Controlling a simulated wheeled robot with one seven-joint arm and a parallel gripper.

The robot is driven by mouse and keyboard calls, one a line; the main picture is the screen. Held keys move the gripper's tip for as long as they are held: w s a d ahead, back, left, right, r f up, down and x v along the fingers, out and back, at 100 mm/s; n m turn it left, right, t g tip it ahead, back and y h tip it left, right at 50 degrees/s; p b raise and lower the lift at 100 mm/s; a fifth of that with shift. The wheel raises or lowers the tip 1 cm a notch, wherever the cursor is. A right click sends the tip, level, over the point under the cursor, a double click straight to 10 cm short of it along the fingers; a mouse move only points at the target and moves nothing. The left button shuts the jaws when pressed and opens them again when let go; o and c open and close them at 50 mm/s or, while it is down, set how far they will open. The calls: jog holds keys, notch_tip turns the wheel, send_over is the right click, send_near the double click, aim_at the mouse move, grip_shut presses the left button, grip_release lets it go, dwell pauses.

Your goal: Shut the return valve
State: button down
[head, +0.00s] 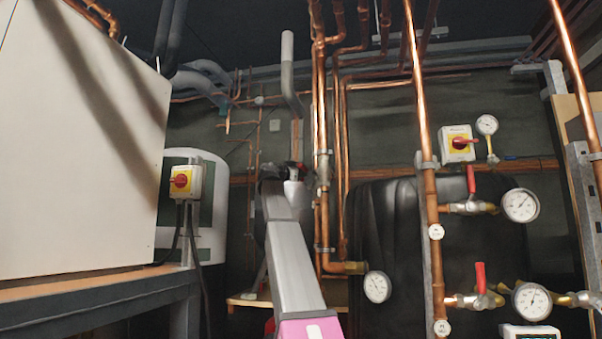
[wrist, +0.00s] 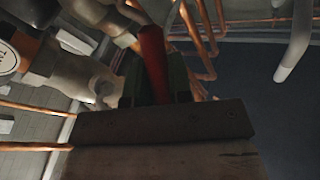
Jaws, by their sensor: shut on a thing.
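In the wrist view a red lever handle (wrist: 153,62) stands between the two dark fingers of my gripper (wrist: 155,84), which is shut on it. Grey metal valve and pipe fittings (wrist: 75,75) lie to its left, with a round white tag (wrist: 8,60) cut off by the frame edge; I cannot read its full text. In the head view my arm reaches up and away towards the copper pipes, and its end hides most of the held valve; a small bit of red shows there. Whether the lever lies along or across its pipe I cannot tell.
Two more red-handled valves, an upper (head: 471,180) and a lower (head: 480,278), sit on the right with gauges (head: 520,205). Vertical copper pipes (head: 322,120) stand right beside my arm.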

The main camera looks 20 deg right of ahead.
jog(key=c, duration=1)
grip_release()
jog(key=shift+c, duration=0.2)
jog(key=shift+s+a, duration=0.1)
jog(key=v, duration=1)
jog(key=shift+a, duration=0.3)
jog(key=shift+f, duration=0.1)
jog(key=w+r+m+g+y, duration=0.1)
jog(key=w+r+m+g, duration=0.2)
jog(key=m+g, duration=0.3)
jog(key=d, duration=0.6)
jog(key=w+d, duration=0.1)
jog(key=d, duration=0.2)
jog(key=shift+d+f, duration=0.3)
jog(key=shift+d, duration=0.1)
